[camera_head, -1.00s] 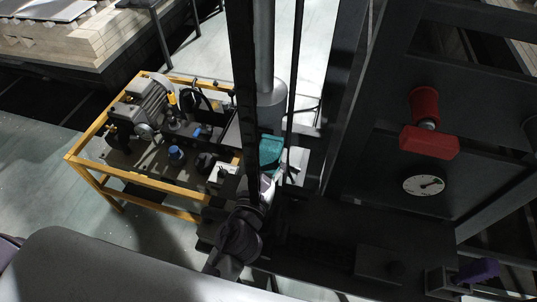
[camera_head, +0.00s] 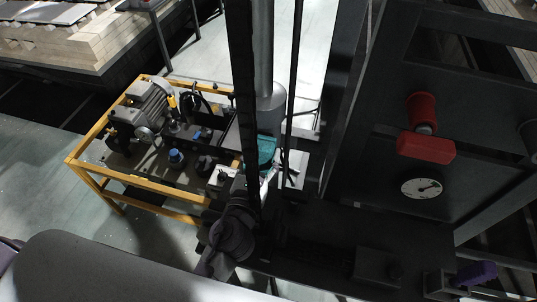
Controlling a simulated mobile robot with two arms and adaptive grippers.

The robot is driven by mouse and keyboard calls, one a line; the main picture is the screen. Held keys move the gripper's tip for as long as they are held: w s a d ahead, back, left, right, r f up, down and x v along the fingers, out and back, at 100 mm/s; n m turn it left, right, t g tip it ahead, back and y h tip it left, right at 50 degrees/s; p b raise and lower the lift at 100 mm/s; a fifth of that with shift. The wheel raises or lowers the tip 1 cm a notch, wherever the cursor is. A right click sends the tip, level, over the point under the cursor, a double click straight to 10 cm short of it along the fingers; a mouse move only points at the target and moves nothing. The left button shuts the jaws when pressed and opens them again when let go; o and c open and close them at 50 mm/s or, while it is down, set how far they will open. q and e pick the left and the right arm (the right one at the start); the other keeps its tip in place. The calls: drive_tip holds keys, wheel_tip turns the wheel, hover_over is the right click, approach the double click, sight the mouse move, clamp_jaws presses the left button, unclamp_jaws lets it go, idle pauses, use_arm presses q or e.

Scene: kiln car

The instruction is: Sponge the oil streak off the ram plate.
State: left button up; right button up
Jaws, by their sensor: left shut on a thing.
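A teal sponge (camera_head: 266,150) shows at the middle, just below the grey ram cylinder (camera_head: 269,100). My left gripper (camera_head: 265,174), dark and partly hidden behind a black upright bar, is shut on the sponge. A pale plate (camera_head: 297,171), which looks like the ram plate, shows just right of the sponge and is largely covered. I cannot tell whether the sponge touches it. I cannot make out the oil streak. My right gripper is not in view.
A yellow-framed pump unit (camera_head: 130,181) with a motor stands at the left. Dark bars rise close around my left gripper. A purple block (camera_head: 476,272) lies lower right.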

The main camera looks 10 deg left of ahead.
sight(251, 141)
use_arm(q)
drive_tip(key=shift+a+p, duration=0.3)
drive_tip(key=shift+a, duration=1.65)
drive_tip(key=shift+w, duration=0.1)
drive_tip(key=shift+d+b, duration=0.4)
drive_tip(key=shift+d, duration=2.45)
wheel_tip(251, 141, down, 2)
drive_tip(key=shift+f+b, duration=0.15)
drive_tip(key=shift+b, duration=1)
drive_tip(key=shift+a, duration=0.15)
drive_tip(key=shift+a+f+p, duration=0.2)
drive_tip(key=shift+a+p, duration=0.2)
drive_tip(key=shift+a, duration=2.3)
